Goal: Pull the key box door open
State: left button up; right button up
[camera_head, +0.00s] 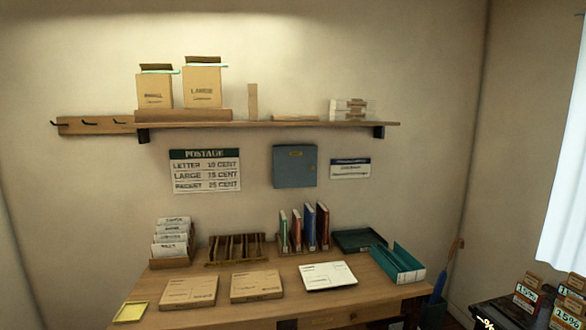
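The key box (294,167) is a small blue-grey wall cabinet with a yellowish label near the top of its front. It hangs on the wall below the shelf and above the desk. Its door looks shut and flush with the box. A small dark mark shows near the right edge of the door, too small to make out. Neither of my grippers is in view.
A wooden shelf (270,124) with boxes runs above the key box. A postage sign (205,171) and a small notice (350,168) flank it. Below, the desk (240,308) holds upright books (309,228), envelopes, flat parcels and a teal holder (398,263).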

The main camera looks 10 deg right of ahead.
aim_at(294, 167)
jog(key=i+l, duration=0.15)
jog(key=l, duration=0.2)
jog(key=i+l+u, duration=0.15)
jog(key=l, duration=0.15)
jog(key=i+l, duration=0.1)
jog(key=l, duration=0.25)
jog(key=i+l+u, duration=0.1)
jog(key=l, duration=0.25)
jog(key=i+l+u, duration=0.1)
jog(key=l, duration=0.25)
